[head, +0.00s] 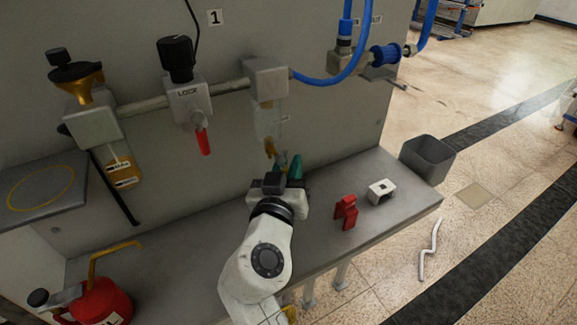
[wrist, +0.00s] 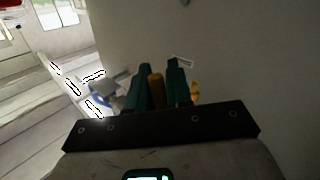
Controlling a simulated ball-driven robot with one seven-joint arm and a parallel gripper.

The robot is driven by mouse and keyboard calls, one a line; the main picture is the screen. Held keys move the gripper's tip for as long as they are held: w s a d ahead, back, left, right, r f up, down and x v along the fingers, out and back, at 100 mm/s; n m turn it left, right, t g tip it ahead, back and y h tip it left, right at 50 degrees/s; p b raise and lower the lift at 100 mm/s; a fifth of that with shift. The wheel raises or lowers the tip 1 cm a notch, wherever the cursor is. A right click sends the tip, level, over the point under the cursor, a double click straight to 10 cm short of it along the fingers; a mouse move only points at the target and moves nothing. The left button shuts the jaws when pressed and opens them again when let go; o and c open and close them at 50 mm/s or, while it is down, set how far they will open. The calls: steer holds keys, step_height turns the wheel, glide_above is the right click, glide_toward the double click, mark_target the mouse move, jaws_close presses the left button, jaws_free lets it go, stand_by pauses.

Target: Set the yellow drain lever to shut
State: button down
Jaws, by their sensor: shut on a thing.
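The yellow drain lever (head: 270,148) sits under a clear bowl (head: 267,118) that hangs from a grey block on the pipe. My gripper (head: 289,164) reaches up to it from the bench side, with its green fingers at the lever. In the wrist view, my gripper (wrist: 159,72) has the yellow lever (wrist: 157,90) between its two fingers and is shut on it. The fingers hide part of the lever, so I cannot tell its exact setting.
A valve with a red handle (head: 203,141) hangs left of the bowl. A red clip-like piece (head: 346,211) and a white block (head: 382,191) lie on the bench (head: 205,235) to the right. A red can (head: 103,300) stands at front left. A grey bin (head: 428,158) is beyond the bench.

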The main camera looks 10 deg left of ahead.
steer(key=shift+w+d+r+n+t+y+b, duration=0.15)
steer(key=shift+n+t+b, duration=0.4)
steer(key=shift+b, duration=1.05)
steer(key=shift+w+d+r+n+t+y+b, duration=0.15)
steer(key=shift+n+t+b, duration=0.25)
steer(key=shift+n+b, duration=0.8)
steer(key=shift+d+r+n+t+y+b, duration=0.1)
steer(key=shift+d+r+n+t+b, duration=0.25)
steer(key=shift+b, duration=1.6)
steer(key=shift+a+f, duration=0.1)
steer(key=shift+a, duration=0.05)
steer(key=c, duration=1.1)
jaws_free()
steer(key=shift+b+v, duration=0.7)
steer(key=shift+v, duration=4.7)
